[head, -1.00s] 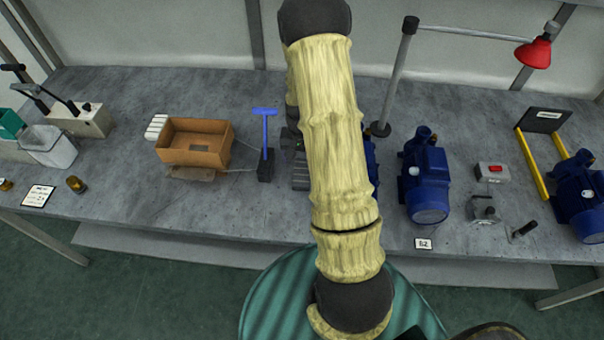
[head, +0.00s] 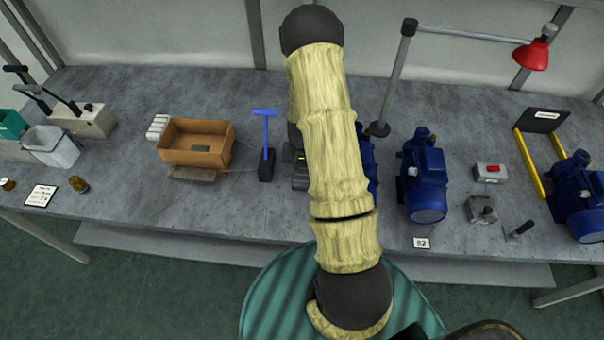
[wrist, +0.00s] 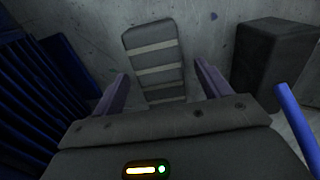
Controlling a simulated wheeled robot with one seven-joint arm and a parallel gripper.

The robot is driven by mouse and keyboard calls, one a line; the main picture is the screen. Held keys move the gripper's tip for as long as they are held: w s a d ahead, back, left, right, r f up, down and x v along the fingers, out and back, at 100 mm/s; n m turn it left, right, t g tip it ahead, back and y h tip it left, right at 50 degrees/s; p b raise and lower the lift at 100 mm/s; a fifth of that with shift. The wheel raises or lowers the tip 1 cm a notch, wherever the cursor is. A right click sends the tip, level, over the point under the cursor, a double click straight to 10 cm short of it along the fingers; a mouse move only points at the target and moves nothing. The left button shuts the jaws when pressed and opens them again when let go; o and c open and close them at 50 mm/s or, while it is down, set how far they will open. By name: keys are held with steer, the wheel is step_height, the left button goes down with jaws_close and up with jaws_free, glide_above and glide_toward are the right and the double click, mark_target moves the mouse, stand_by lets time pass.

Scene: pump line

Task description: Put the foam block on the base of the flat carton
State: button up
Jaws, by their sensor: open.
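A dark grey block with lighter bands, which looks like the foam block (wrist: 155,62), lies on the bench in the wrist view. My gripper (wrist: 160,74) is open and empty, its two fingers either side of the block's near part, apart from it. I cannot tell their height above it. In the head view my arm hides most of the gripper and the block. The carton (head: 188,158) is a brown open-topped box on the left of the bench, with a dark patch inside.
A blue T-shaped tool stands in a black block (head: 266,167), close on the right in the wrist view (wrist: 272,65). Blue fins (wrist: 45,85) are close on the left. A white ribbed piece (head: 157,127) is beside the carton. Blue pumps (head: 423,185) stand right of my arm.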

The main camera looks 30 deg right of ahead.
mark_target(302, 172)
steer(key=c, duration=1.1)
step_height(302, 172, up, 10)
steer(key=shift+r+b, duration=0.1)
steer(key=shift+b, duration=0.65)
